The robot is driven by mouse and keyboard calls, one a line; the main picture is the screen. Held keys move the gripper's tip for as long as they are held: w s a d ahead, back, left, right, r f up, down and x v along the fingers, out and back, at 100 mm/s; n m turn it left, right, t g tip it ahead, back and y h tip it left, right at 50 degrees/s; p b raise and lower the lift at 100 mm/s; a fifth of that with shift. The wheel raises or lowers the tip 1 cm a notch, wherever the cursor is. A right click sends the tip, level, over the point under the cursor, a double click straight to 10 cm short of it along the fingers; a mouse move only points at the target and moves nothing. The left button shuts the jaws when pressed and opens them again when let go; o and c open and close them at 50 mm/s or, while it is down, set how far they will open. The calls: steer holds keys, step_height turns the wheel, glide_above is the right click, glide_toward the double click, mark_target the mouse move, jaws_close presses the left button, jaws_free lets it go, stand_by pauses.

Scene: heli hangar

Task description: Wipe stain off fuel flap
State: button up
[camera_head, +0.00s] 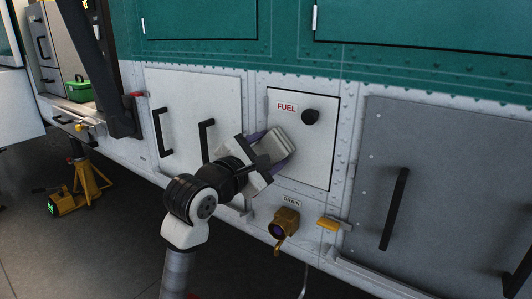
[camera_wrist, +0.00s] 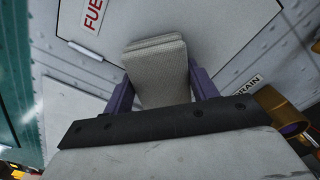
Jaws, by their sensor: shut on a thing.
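My gripper (camera_head: 277,150) is shut on a pale grey folded cloth or pad (camera_head: 273,140), at the flap's left side. In the wrist view the pad (camera_wrist: 157,72) sits between the purple fingers (camera_wrist: 162,88) and overlaps the flap (camera_wrist: 185,20). I cannot tell whether the pad touches the flap. No stain shows on the visible part of the flap; the pad and gripper hide some of its left part.
Below the flap are a brass drain fitting (camera_head: 285,223) and a yellow handle (camera_head: 328,224). Panels with black handles flank it, a white one (camera_head: 185,95) left and a grey one (camera_head: 440,180) right. A yellow jack stand (camera_head: 85,185) and a green box (camera_head: 77,91) are farther left.

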mark_target(283, 157)
steer(key=shift+d, duration=0.1)
steer(key=shift+s+d+b, duration=0.3)
steer(key=shift+s+d, duration=0.95)
steer(key=shift+d, duration=0.3)
steer(key=shift+w, duration=0.1)
steer(key=shift+w+a+b, duration=0.6)
steer(key=shift+w+a, duration=0.7)
steer(key=shift+a, duration=0.25)
steer(key=shift+s+a+f, duration=0.1)
steer(key=shift+s+a, duration=0.2)
steer(key=shift+a, duration=0.05)
steer(key=shift+b+v, duration=0.75)
steer(key=shift+v, duration=1.8)
steer(key=shift+s+d, duration=0.1)
steer(key=shift+d, duration=0.05)
